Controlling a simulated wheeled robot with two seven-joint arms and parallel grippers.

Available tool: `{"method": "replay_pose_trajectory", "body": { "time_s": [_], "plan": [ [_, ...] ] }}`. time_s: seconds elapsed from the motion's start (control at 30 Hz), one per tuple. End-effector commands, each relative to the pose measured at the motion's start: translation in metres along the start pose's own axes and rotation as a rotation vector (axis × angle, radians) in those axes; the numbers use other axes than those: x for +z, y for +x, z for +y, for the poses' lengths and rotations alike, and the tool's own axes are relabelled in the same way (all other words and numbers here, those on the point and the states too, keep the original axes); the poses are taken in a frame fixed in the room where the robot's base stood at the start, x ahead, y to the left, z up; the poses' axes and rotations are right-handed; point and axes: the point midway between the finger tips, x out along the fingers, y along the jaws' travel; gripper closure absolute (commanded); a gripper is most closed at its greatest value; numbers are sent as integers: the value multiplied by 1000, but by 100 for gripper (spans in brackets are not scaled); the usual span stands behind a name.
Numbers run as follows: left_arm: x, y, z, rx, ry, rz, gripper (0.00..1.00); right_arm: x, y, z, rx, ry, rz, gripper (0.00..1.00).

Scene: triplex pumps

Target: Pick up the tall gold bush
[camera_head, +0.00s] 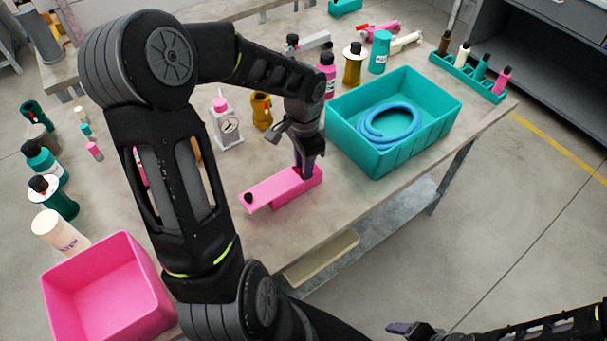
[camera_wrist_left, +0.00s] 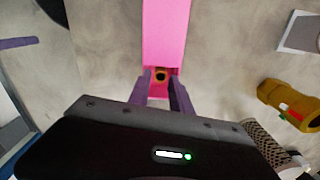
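My right gripper (camera_head: 408,328) is at the bottom of the head view, off the table.
A teal crate (camera_head: 433,132) with a coiled blue hose (camera_head: 390,122) stands right of the gripper. A gold fitting (camera_head: 262,112) and a white gauge device (camera_head: 225,126) stand behind the block. A pink bin (camera_head: 105,290) is at front left. Several bottles line the left side.

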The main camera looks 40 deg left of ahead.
Motion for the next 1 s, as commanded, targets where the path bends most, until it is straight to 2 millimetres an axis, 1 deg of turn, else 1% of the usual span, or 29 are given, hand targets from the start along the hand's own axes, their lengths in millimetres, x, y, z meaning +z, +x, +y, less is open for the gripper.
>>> {"method": "replay_pose_trajectory", "body": {
  "time_s": [0.03,0.1,0.23,0.8,1.0],
  "plan": [
    [2,15,2,10,0,-3,75,0,-2,-1,1,1,-1,22],
    [3,28,2,11,-1,-5,75,1,-1,0,1,1,-1,22],
    [5,41,2,11,-4,-7,75,1,0,1,2,2,-2,22],
    [4,40,4,14,-1,-6,75,1,0,0,1,1,-1,22],
    [3,40,4,14,0,-6,92,1,0,0,1,1,-1,22]
  ]
}}
